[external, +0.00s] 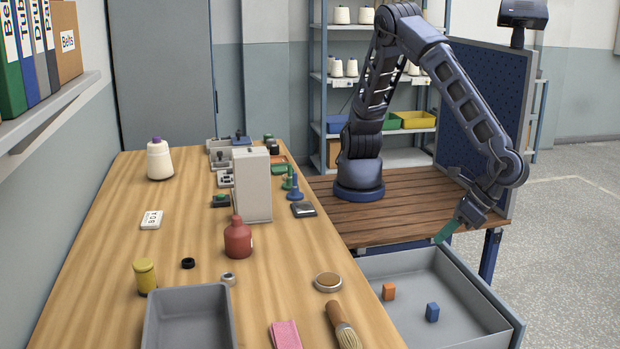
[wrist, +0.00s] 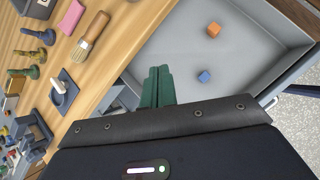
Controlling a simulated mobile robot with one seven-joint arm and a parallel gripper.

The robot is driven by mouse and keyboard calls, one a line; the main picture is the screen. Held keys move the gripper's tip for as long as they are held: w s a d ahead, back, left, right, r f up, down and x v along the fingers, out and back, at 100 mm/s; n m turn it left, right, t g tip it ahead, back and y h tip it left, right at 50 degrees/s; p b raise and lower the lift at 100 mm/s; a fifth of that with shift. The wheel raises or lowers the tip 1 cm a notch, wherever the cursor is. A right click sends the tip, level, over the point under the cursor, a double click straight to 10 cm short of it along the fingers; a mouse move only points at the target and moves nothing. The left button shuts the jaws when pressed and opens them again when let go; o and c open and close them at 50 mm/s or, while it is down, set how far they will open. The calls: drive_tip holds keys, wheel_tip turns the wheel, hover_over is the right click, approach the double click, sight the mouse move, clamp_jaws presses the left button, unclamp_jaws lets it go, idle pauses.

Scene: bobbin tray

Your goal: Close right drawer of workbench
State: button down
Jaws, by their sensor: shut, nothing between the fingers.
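The right drawer (external: 455,318) of the workbench (external: 190,235) is pulled out at the lower right of the external view. An orange block (external: 389,292) and a blue block (external: 432,312) lie apart on its floor. My gripper (external: 446,232), with green fingers, is shut and empty above the drawer's far side wall. In the wrist view the drawer (wrist: 245,62) is open beyond my gripper (wrist: 158,72), with the orange block (wrist: 213,30) and the blue block (wrist: 204,76) inside. A drawer handle (wrist: 270,103) shows at the right. I cannot tell whether the fingers touch the drawer.
On the benchtop stand a red bottle (external: 238,240), a grey bin (external: 188,318), a brush (external: 342,325), a pink cloth (external: 286,335) and a white box (external: 252,186). Shelving (external: 405,150) stands behind my arm. Floor right of the drawer is clear.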

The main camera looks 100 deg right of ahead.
drive_tip(key=s+a+f+n+t, duration=0.1)
drive_tip(key=s+a+f+n, duration=0.1)
drive_tip(key=s+f, duration=0.35)
drive_tip(key=s+a+f+n, duration=0.2)
drive_tip(key=s, duration=0.7)
drive_tip(key=n+t+y, duration=0.1)
drive_tip(key=n+y, duration=0.2)
drive_tip(key=n, duration=0.1)
approach(504, 304)
drive_tip(key=s+d+f, duration=0.4)
drive_tip(key=s, duration=0.4)
drive_tip(key=shift+w+r+x, duration=0.3)
drive_tip(key=shift+x, duration=1.85)
drive_tip(key=shift+w+r+x, duration=0.3)
drive_tip(key=shift+x, duration=1.85)
drive_tip(key=shift+w+r+x, duration=0.3)
drive_tip(key=shift+w+x, duration=0.05)
drive_tip(key=shift+x, duration=1.8)
drive_tip(key=shift+d, duration=0.1)
